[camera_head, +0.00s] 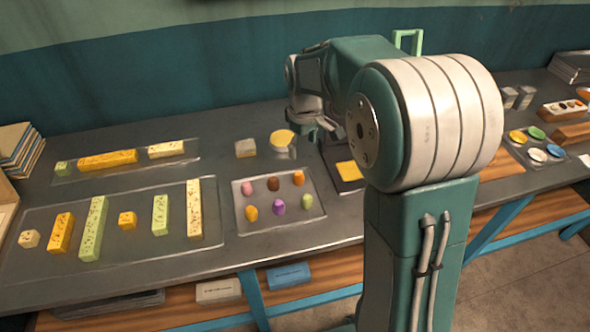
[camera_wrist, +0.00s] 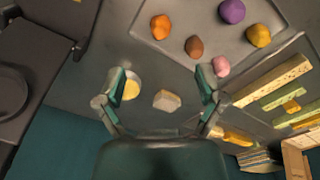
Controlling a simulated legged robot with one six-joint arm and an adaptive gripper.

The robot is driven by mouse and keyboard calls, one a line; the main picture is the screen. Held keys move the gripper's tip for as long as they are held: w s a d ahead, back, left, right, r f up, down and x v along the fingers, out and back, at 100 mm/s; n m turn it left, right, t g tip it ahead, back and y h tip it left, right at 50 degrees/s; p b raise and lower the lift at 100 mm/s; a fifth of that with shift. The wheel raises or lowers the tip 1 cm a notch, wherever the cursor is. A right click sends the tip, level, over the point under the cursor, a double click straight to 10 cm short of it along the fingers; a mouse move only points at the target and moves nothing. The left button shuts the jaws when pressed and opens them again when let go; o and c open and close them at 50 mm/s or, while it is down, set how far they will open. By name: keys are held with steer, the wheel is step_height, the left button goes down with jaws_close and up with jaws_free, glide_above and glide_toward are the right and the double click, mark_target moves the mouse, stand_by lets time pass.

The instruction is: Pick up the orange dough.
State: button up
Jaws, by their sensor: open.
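The orange dough (camera_head: 298,178) is a small rounded lump at the back right of a clear tray (camera_head: 288,225) with several other dough lumps. It also shows in the wrist view (camera_wrist: 160,27), at top centre, beyond the fingertips. My gripper (camera_wrist: 162,82) is open and empty, its two fingers spread wide. In the head view my gripper (camera_head: 318,132) is above the table, behind the tray and to the right of the orange dough. It is apart from the dough, and my arm partly hides it.
Brown dough (camera_head: 273,184) and pink dough (camera_head: 248,188) lie left of the orange one, purple dough (camera_head: 279,203) in front. A pale block (camera_head: 246,148) and a yellow-topped round item (camera_head: 283,138) stand behind the tray. Trays of coloured bars (camera_head: 92,230) fill the left side.

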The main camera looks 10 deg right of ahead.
steer(key=w+f, duration=0.1)
glide_above(298, 178)
steer(key=f, duration=0.5)
steer(key=shift+d+f, duration=0.3)
steer(key=f, duration=0.5)
steer(key=shift+s+a+f, duration=0.1)
steer(key=shift+a+f, duration=0.1)
steer(key=shift+a, duration=0.15)
steer(key=c, duration=1)
